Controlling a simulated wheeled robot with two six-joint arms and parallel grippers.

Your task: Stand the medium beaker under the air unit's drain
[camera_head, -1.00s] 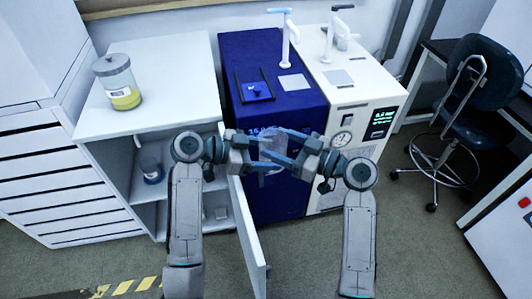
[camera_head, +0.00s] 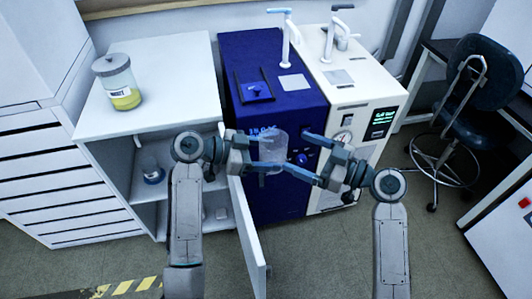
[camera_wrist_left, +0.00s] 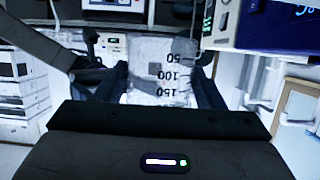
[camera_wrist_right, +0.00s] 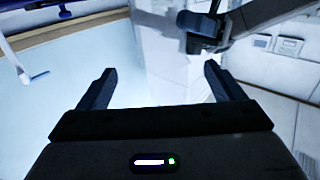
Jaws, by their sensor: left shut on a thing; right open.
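A clear beaker (camera_head: 272,146) is held in the air in front of the blue unit (camera_head: 275,100). My left gripper (camera_head: 276,152) is shut around its sides. In the left wrist view the beaker (camera_wrist_left: 160,75) shows marks of 50, 100 and 150 between the fingers. My right gripper (camera_head: 294,151) is open, its fingertips just right of the beaker; in the right wrist view the gripper (camera_wrist_right: 160,85) has a wide gap between its fingers. The white unit (camera_head: 362,80) has a gauge and a green display. I cannot tell which unit has the drain, and no drain outlet shows clearly.
An open cabinet (camera_head: 180,60) stands at left, with a lidded jar (camera_head: 118,82) of yellow liquid on top and a blue-based vessel (camera_head: 152,171) inside. Its open door (camera_head: 250,240) juts forward below my left gripper. A chair (camera_head: 475,95) stands right.

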